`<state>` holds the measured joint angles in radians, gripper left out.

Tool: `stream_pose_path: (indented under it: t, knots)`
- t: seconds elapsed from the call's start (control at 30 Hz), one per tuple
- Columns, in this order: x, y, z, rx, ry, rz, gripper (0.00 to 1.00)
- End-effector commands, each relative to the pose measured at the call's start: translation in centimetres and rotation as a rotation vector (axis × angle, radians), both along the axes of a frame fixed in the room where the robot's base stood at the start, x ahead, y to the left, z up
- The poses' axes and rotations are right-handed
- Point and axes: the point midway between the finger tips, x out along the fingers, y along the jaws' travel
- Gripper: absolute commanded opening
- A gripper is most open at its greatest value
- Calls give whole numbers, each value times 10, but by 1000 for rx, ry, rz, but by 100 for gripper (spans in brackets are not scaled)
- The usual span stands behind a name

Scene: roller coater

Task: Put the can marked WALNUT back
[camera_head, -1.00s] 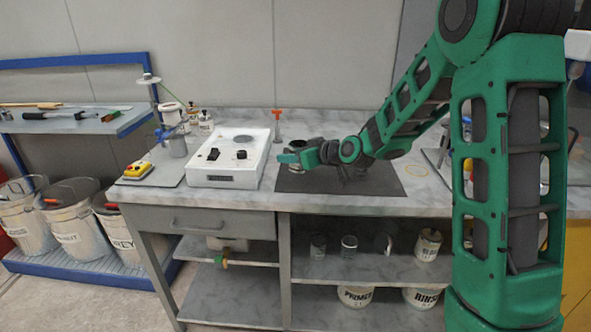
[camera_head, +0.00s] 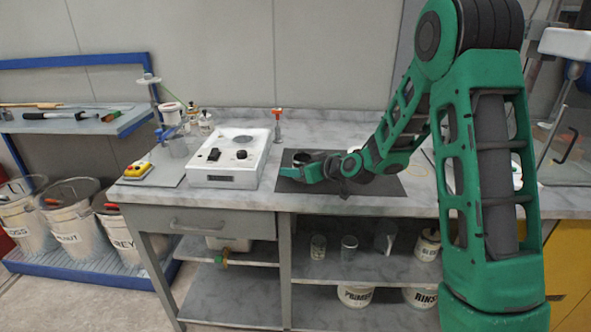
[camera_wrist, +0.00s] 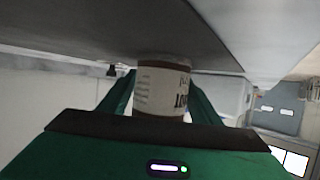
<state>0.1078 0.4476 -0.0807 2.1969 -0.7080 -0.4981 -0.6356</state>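A pale can with dark lettering (camera_wrist: 163,84) shows in the wrist view between the two green fingers of my gripper (camera_wrist: 163,97). Only part of its label shows, and I cannot read the name. Its near end is hidden behind the gripper body. In the head view my gripper (camera_head: 304,172) is low over the dark mat on the bench, at a can (camera_head: 302,157) that it partly covers. The fingers lie close along both sides of the can, but I cannot tell whether they press on it.
The dark mat (camera_head: 385,186) lies on the grey bench. A white device with knobs (camera_head: 228,160) stands to its left, an orange-topped tool (camera_head: 277,124) behind. Cans, including one on the right (camera_head: 428,245), stand on the shelf below. Labelled bins (camera_head: 72,220) stand left.

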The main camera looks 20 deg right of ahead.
Motion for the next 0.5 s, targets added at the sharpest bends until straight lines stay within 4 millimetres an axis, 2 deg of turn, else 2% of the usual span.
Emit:
stream_pose_path:
  t: [0.33, 0.5]
  knots:
    - [0, 0, 2, 0, 0, 1, 63]
    - [-13, -7, 8, 2, 0, -2, 63]
